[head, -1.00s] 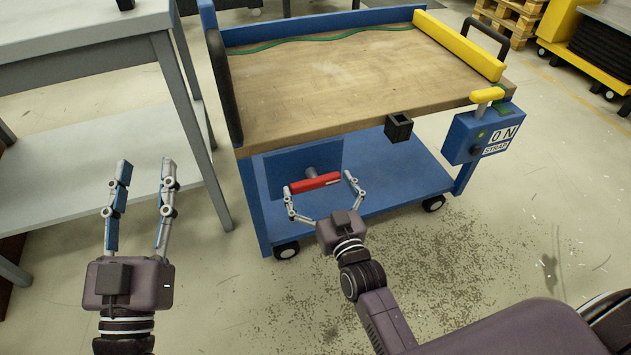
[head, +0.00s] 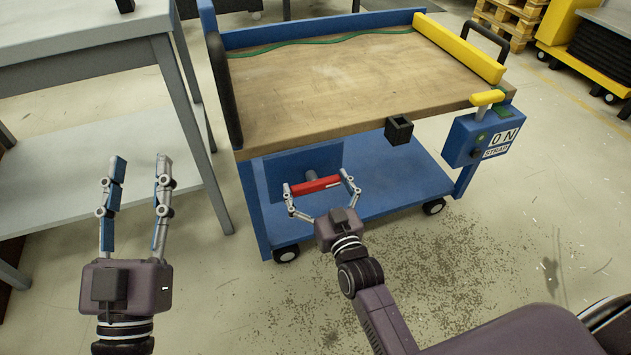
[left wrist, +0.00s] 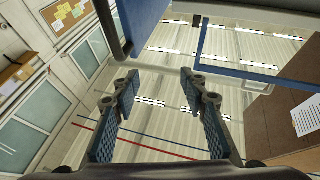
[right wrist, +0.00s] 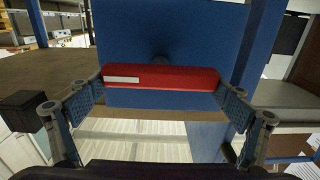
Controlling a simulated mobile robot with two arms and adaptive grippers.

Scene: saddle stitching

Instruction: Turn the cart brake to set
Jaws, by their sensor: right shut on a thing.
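The cart brake is a red bar handle (head: 312,185) with a white mark on a blue panel (head: 272,170) under the cart's wooden top. It lies roughly level in the head view. In the right wrist view the red handle (right wrist: 175,78) spans between the fingers. My right gripper (head: 318,187) is shut on the handle, one finger at each end. My left gripper (head: 140,170) is open and empty, to the left of the cart, in front of the grey table.
The blue cart has a wooden top (head: 340,90), a lower shelf (head: 400,175) and a blue control box (head: 480,135) with a yellow lever (head: 487,98). A small black holder (head: 399,130) hangs at the front edge. A grey table (head: 80,50) stands left. Floor in front is clear.

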